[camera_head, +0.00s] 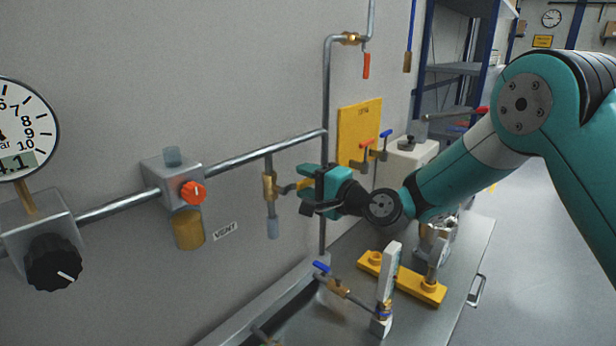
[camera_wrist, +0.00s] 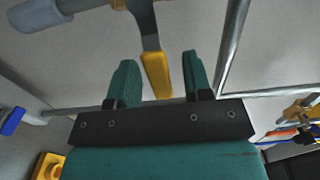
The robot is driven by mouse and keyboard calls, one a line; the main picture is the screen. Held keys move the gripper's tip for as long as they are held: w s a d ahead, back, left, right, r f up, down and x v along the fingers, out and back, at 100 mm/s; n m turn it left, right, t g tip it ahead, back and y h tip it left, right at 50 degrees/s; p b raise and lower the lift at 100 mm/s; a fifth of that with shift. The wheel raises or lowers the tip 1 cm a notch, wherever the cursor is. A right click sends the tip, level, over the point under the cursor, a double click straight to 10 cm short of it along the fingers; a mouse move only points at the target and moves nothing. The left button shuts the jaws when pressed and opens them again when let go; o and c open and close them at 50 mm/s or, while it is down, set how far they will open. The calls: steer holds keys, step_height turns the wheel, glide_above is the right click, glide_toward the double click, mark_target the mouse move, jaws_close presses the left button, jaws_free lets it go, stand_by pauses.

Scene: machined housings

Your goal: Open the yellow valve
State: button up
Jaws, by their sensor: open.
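The yellow valve's lever (camera_wrist: 157,75) has a grey metal arm and a yellow grip. In the wrist view the grip reaches between my two open fingers, with space visible on both sides. In the head view, the brass valve body (camera_head: 270,187) sits on a short drop pipe on the wall, its lever pointing right toward my gripper (camera_head: 306,190). My gripper is open around the lever's end, and part of the lever is hidden by the fingers. I cannot tell whether either finger touches it.
A vertical pipe (camera_head: 327,90) runs close by my gripper. To the left are an orange knob (camera_head: 193,192), a VENT label (camera_head: 225,231) and a black knob (camera_head: 53,262). Below, the bench holds a blue-handled valve (camera_head: 338,286) and a yellow fixture (camera_head: 413,284).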

jaws_close()
